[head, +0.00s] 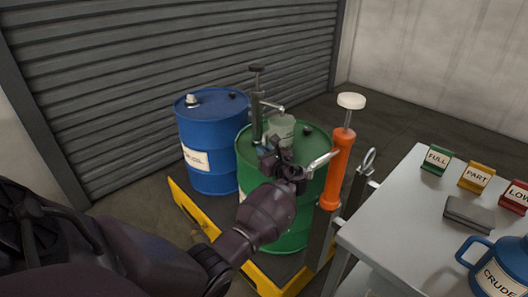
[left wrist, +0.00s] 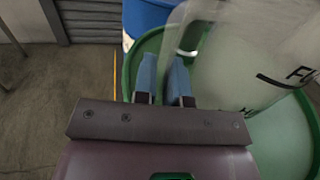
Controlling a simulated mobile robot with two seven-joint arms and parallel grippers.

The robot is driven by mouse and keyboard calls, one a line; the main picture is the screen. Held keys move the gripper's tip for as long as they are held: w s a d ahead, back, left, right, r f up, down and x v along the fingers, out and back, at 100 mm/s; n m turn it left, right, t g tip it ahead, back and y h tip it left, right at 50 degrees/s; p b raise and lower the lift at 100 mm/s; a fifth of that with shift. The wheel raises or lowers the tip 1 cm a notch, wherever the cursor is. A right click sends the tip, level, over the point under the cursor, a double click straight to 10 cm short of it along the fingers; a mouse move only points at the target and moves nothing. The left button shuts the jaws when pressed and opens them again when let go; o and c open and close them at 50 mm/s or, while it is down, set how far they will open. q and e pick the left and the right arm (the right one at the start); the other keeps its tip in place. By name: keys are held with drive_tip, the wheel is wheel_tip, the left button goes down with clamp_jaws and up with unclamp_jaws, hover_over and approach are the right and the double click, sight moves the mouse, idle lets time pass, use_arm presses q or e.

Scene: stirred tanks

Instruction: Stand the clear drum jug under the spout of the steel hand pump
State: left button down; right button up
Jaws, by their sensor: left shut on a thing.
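The clear drum jug (head: 282,128) is over the green drum's top, and its pale wall with black marks fills the upper right of the left wrist view (left wrist: 265,70). My left gripper (head: 279,156) is shut on the jug's clear handle; its blue fingertips (left wrist: 163,78) show beside the jug wall. The steel hand pump (head: 257,108) stands upright on the green drum, behind and left of the jug. Its spout (head: 274,107) points right, just above the jug's rim in the picture. I cannot tell whether the jug's base touches the drum top. My right gripper is not in view.
The green drum (head: 300,211) and a blue drum (head: 211,130) stand on a yellow-edged pallet (head: 188,209). An orange hand pump (head: 340,170) rises close right of the green drum. A grey table (head: 395,210) at right holds signs, a dark block (head: 469,215) and a blue jug (head: 494,268).

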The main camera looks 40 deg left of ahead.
use_arm(q)
drive_tip(key=shift+f, duration=0.55)
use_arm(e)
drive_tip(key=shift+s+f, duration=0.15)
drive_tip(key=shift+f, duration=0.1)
use_arm(q)
drive_tip(key=c, duration=1.1)
unclamp_jaws()
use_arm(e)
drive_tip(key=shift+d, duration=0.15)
